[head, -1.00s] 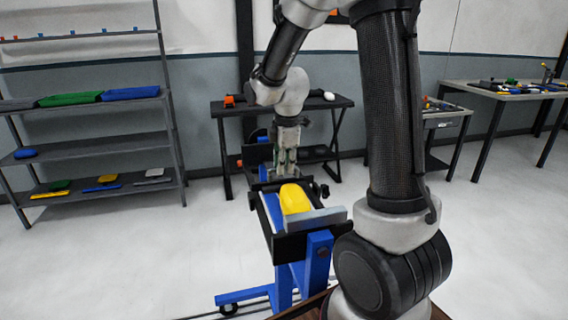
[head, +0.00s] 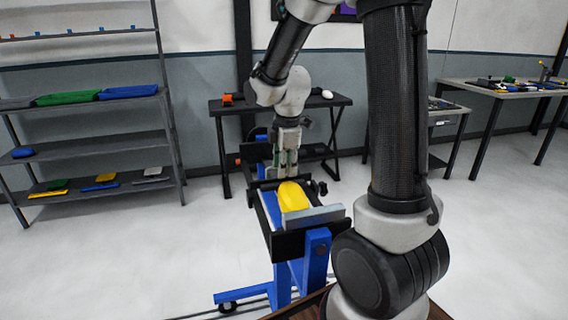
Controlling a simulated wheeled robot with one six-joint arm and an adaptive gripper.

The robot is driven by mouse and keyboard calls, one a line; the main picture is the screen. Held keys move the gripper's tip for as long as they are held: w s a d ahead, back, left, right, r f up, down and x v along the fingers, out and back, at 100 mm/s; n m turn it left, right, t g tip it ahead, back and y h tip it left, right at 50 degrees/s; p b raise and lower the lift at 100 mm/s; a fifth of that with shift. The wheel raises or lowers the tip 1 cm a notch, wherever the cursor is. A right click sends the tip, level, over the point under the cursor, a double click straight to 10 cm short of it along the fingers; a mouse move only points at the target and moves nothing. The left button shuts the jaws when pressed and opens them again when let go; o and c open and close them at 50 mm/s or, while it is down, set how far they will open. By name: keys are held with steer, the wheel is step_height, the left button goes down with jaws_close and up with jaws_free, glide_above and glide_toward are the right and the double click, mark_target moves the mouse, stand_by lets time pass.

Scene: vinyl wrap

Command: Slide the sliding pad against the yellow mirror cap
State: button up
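The yellow mirror cap (head: 293,196) lies on a blue and black stand (head: 318,256) in the middle of the head view. A grey bar (head: 318,216) sits across the near end of the stand, close to the cap; it may be the sliding pad, but I cannot tell for sure. My gripper (head: 287,172) points down just beyond the cap, over the far part of the stand. It looks apart from the cap. Its fingers are small in view, and I cannot tell whether anything is between them.
A dark table (head: 232,105) with small items stands behind the stand. Shelves (head: 95,146) with coloured trays and pads are at left. Workbenches with tools (head: 508,92) are at right. The floor left of the stand is clear.

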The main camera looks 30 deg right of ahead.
steer(key=shift+s+f, duration=0.2)
steer(key=shift+f, duration=0.05)
step_height(320, 180, up, 12)
steer(key=s, duration=0.2)
steer(key=shift+a, duration=0.2)
steer(key=shift+r, duration=0.1)
stand_by(0.3)
